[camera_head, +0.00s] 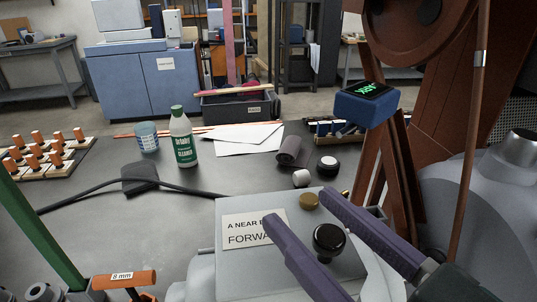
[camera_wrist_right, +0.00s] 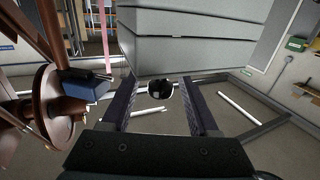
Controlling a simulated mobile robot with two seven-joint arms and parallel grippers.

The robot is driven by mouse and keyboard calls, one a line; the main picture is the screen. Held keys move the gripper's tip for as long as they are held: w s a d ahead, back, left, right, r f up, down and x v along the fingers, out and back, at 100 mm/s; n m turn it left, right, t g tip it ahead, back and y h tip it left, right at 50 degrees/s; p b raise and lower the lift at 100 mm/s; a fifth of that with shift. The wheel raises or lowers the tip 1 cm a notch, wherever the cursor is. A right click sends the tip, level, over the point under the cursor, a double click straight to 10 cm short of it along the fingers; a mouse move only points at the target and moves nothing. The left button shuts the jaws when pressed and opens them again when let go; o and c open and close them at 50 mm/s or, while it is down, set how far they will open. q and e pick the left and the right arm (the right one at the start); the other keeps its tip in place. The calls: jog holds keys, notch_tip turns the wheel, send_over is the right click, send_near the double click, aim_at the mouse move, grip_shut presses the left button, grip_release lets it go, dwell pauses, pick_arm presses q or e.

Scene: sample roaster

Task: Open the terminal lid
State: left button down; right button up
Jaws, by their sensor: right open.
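The terminal lid (camera_head: 232,268) is the pale grey top of a box at the bottom centre of the head view. It looks shut. It carries a white label with partly covered black lettering and a round black knob (camera_head: 329,239). My right gripper (camera_head: 299,207) has two purple fingers, spread apart, one on each side of the knob in the picture. In the right wrist view a dark round knob (camera_wrist_right: 160,89) shows between the open fingers (camera_wrist_right: 158,82). I cannot tell whether either finger touches it. My left gripper is not in view.
A reddish-brown machine frame (camera_head: 405,165) with a blue display box (camera_head: 366,105) stands close on the right. A green-labelled bottle (camera_head: 183,138), a blue-grey tin (camera_head: 146,137) and white envelopes (camera_head: 240,138) sit behind. A black cable (camera_head: 90,188) crosses the bench left of the lid.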

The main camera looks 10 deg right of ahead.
jog(key=shift+x, duration=0.9)
jog(key=shift+c, duration=0.4)
grip_shut()
dwell(0.4)
